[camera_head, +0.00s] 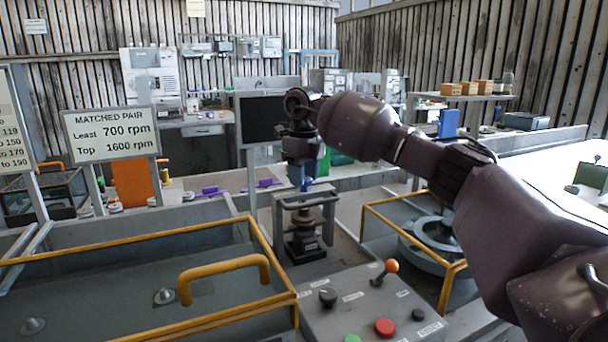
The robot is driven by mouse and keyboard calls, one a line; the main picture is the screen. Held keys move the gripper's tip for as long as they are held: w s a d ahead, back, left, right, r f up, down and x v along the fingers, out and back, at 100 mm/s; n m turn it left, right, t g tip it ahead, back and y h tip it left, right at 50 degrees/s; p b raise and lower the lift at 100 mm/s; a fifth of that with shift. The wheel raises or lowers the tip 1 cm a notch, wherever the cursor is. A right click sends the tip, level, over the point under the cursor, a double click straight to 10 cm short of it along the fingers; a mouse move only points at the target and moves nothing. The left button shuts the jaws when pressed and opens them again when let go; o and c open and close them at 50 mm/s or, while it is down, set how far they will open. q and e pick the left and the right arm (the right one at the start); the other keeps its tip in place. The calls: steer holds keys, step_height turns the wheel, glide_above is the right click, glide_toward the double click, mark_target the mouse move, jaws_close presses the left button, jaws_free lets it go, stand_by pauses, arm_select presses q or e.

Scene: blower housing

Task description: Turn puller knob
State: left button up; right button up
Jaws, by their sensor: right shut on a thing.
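The puller (282,208) is a small grey frame standing near the middle, with a dark stepped part inside it. A blue piece (307,185), which I take for the puller knob, shows at its top. My right arm reaches in from the right, and its gripper (302,176) points down over the puller. That gripper is shut on the knob; its fingers and the knob's upper part are largely hidden. My left gripper is not in view.
A control panel (350,308) with an orange-tipped lever (391,266) and a red button (385,327) is in front. Yellow-railed bays flank the puller, the left with a yellow handle (222,270). A "MATCHED PAIR" sign (112,134) and a dark screen (262,118) stand behind.

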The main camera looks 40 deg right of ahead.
steer(key=shift+s+r+m+p, duration=0.1)
steer(key=shift+r+m+p, duration=0.2)
steer(key=shift+m+p, duration=0.6)
steer(key=m+p, duration=0.2)
steer(key=shift+r+m, duration=0.15)
steer(key=shift+m, duration=0.15)
steer(key=m+p, duration=0.3)
steer(key=shift+m, duration=0.3)
steer(key=m+p, duration=0.3)
steer(key=shift+m, duration=0.3)
steer(key=shift+m+p, duration=0.4)
steer(key=shift+m, duration=0.1)
steer(key=m+p, duration=0.6)
steer(key=shift+f+m, duration=0.3)
steer(key=shift+m, duration=0.1)
steer(key=shift+m+p, duration=0.55)
steer(key=shift+m, duration=0.05)
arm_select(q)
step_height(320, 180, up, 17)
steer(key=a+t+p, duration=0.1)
arm_select(e)
steer(key=shift+f+m, duration=0.15)
steer(key=shift+m, duration=0.65)
